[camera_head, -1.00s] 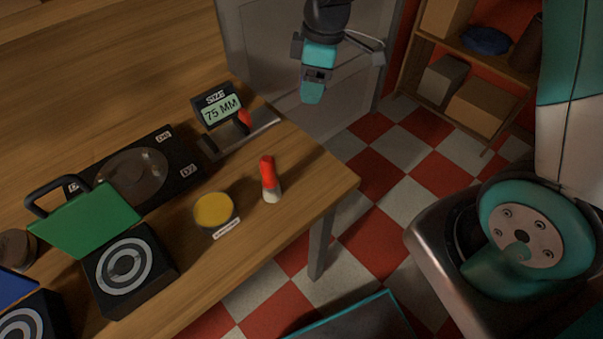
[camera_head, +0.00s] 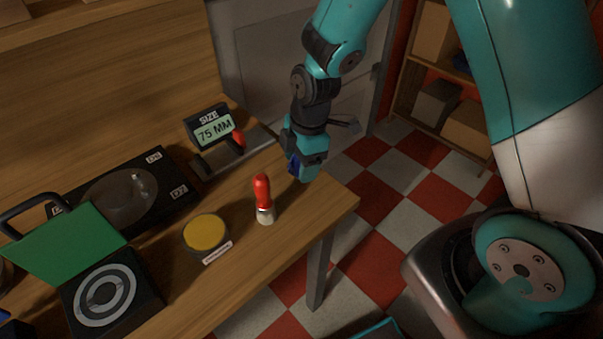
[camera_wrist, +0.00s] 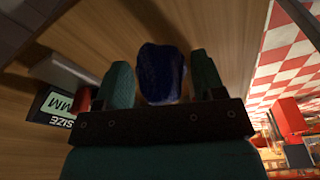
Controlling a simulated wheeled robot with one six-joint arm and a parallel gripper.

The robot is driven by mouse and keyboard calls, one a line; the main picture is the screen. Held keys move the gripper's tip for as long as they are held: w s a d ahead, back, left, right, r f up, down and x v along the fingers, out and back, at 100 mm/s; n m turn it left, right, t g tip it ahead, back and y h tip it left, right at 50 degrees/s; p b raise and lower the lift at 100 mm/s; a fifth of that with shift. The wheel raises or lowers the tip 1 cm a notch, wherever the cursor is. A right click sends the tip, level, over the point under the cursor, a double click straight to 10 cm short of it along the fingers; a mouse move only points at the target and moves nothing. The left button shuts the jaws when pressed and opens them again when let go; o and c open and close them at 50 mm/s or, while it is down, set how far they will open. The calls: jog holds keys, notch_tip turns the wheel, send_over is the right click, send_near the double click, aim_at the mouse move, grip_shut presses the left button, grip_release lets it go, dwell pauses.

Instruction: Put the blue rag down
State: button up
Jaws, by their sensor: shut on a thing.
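The blue rag (camera_wrist: 160,72) is a dark blue bundle between the two teal fingers of my gripper in the wrist view. A small blue part of the rag (camera_head: 293,163) shows at the fingers in the head view. My gripper (camera_head: 305,165) is shut on the rag and points down by the right end of the wooden workbench (camera_head: 318,205). I cannot tell whether the rag touches the bench top.
A red-and-white bottle-like thing (camera_head: 263,198) and a yellow-topped tin (camera_head: 205,235) stand near the bench's front edge. The size display (camera_head: 213,129) with its red-tipped gauge is left of my gripper. A shelf (camera_head: 440,85) stands behind.

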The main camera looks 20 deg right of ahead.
jog(key=shift+f, duration=2.15)
